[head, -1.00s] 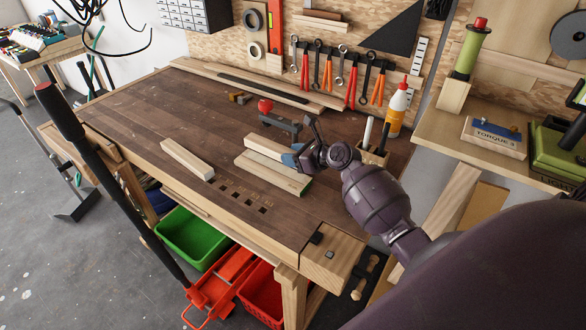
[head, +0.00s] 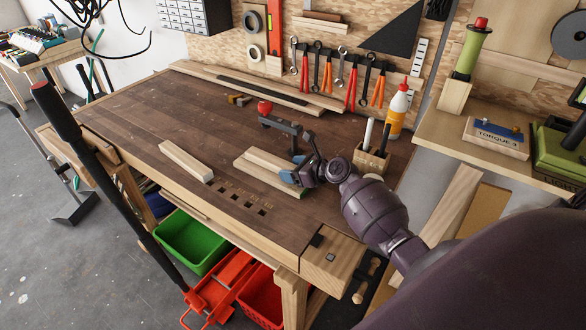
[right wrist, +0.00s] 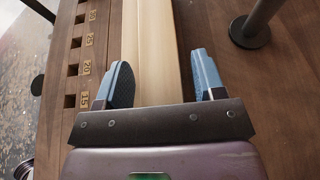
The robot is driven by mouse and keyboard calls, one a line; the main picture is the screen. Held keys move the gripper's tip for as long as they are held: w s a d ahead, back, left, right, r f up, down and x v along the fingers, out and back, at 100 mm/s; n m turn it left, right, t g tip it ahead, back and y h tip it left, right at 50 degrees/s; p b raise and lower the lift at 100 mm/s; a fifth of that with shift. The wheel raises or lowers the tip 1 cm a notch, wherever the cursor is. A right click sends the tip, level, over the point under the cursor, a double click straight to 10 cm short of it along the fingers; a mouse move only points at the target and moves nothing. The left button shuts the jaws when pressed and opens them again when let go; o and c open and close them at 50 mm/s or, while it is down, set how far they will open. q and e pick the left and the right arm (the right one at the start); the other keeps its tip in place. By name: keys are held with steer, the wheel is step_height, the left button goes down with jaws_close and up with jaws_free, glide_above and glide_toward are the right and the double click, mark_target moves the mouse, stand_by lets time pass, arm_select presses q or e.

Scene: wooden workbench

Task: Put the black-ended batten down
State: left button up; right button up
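A pale wooden batten (head: 269,163) lies at the middle right of the workbench, close along a second, green-ended batten (head: 262,174). I cannot tell whether it rests on that one or beside it. Its near end is hidden by my right gripper (head: 296,174), so no black end shows. In the right wrist view the gripper (right wrist: 163,82) is open, its blue-grey fingers on either side of a pale batten (right wrist: 158,50), with a gap at the right finger. My left gripper is not in view.
Another pale batten (head: 186,160) lies to the left, near square holes in the bench (head: 180,120). A red-knobbed clamp (head: 279,121) stands just behind. A pen holder (head: 371,163) and a glue bottle (head: 398,112) stand to the right. The bench's left half is mostly clear.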

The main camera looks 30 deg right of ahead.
steer(key=shift+r, duration=0.15)
steer(key=p+v, duration=0.1)
steer(key=v, duration=1.1)
steer(key=shift+d, duration=0.1)
stand_by(0.5)
